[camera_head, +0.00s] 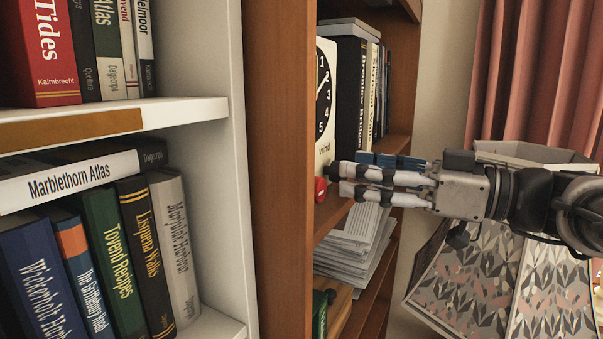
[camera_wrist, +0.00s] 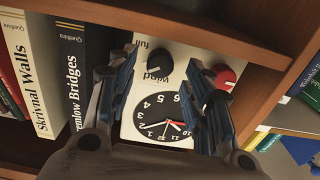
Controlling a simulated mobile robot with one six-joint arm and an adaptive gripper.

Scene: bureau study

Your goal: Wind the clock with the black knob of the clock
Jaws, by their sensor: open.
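The clock (camera_head: 325,110) is a white box with a black dial and stands on a brown wooden shelf. In the wrist view the clock (camera_wrist: 184,52) appears upside down, with the black knob (camera_wrist: 160,66) beside the words "wind" and "full". A red knob (camera_wrist: 222,76) sits to the right of it; it also shows low on the clock in the head view (camera_head: 320,189). My gripper (camera_head: 341,179) is open in front of the lower clock face. In the wrist view its fingers (camera_wrist: 163,72) lie on either side of the black knob, with visible gaps. I cannot tell the remaining depth.
Upright books (camera_head: 352,95) stand right beside the clock. Stacked papers (camera_head: 358,238) lie on the shelf below. A white bookcase (camera_head: 232,150) full of books stands at left. A pink curtain (camera_head: 535,75) hangs at right, and a patterned grey object (camera_head: 480,280) is beneath my arm.

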